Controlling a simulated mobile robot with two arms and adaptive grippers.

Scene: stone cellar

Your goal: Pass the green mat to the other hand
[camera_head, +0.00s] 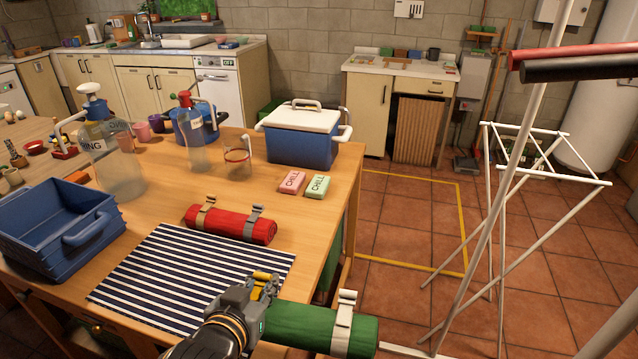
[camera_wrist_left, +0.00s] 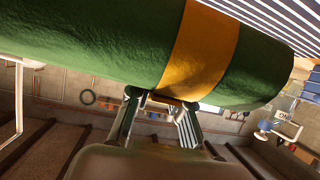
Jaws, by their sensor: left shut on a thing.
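The green mat (camera_head: 310,326) is rolled up, with a pale strap around it near its right end. It is at the table's front right corner in the head view, off to the right of the striped cloth. My left gripper (camera_head: 264,292) is shut on its left part. The left wrist view shows the roll (camera_wrist_left: 95,45) filling the top, with a yellow strap where the fingers (camera_wrist_left: 160,112) meet it. The gripper hides part of the roll in the head view. My right gripper is not in view.
The wooden table (camera_head: 341,200) holds a striped cloth (camera_head: 190,275), a red roll (camera_head: 230,224), a blue crate (camera_head: 60,235), a blue cooler (camera_head: 300,146) and bottles. A white rack (camera_head: 545,180) and pole stand at the right. Tiled floor (camera_head: 400,225) is open beside the table.

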